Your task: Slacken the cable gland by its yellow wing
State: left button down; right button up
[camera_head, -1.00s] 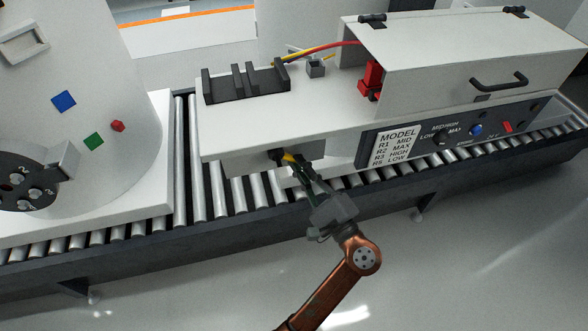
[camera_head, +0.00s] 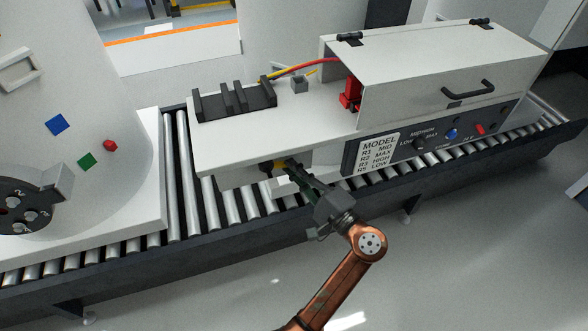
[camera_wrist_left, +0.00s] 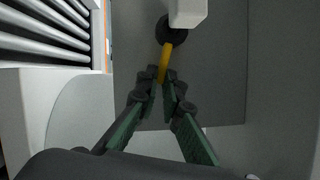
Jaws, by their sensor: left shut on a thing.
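My left gripper (camera_head: 289,169) reaches in from below right. Its fingertips (camera_wrist_left: 164,84) are shut on the wing's outer end. The fingers hide that end. My right gripper is in neither view.
A white block (camera_wrist_left: 188,12) stands close by the gland in the left wrist view. The white top (camera_head: 300,118) overhangs the gland. The roller conveyor (camera_head: 190,185) runs below. A panel with a MODEL label (camera_head: 380,150) is to the right. Open floor lies in front.

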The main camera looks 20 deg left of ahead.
pick_arm(q)
jog(key=c, duration=2.1)
grip_release()
jog(key=shift+d, duration=0.1)
